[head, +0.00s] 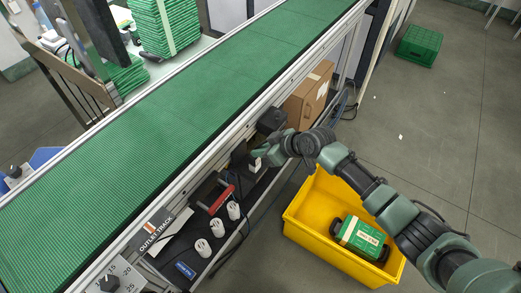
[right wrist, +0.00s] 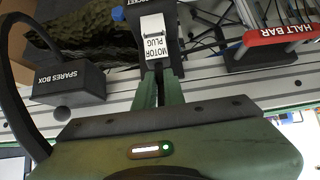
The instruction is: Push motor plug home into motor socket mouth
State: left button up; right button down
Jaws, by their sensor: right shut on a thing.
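The motor plug (right wrist: 155,38) is a white block labelled "MOTOR PLUG" in the right wrist view. My right gripper (right wrist: 160,75) is shut on it, its green fingers close together at the plug's near end. In the head view the plug (head: 256,163) is a small white piece at my right gripper (head: 265,157), beside the conveyor's side rail. A dark socket housing (right wrist: 143,11) with a partly cut-off label ending in "KET" lies just beyond the plug. The mouth is hidden, so I cannot tell how deep the plug sits. My left gripper is out of view.
The dark spares box (right wrist: 69,82) and red halt bar (right wrist: 282,36) flank the plug. Several white plugs (head: 218,227) stand on the outlet track shelf. A green conveyor (head: 150,120) runs alongside. A yellow crate (head: 305,235) stands on the floor below my right arm.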

jog(key=c, duration=1.4)
grip_release()
jog(key=shift+c, duration=0.2)
jog(key=v, duration=0.7)
jog(key=shift+s+d+r, duration=0.15)
jog(key=shift+d+r, duration=0.05)
jog(key=shift+d, duration=0.05)
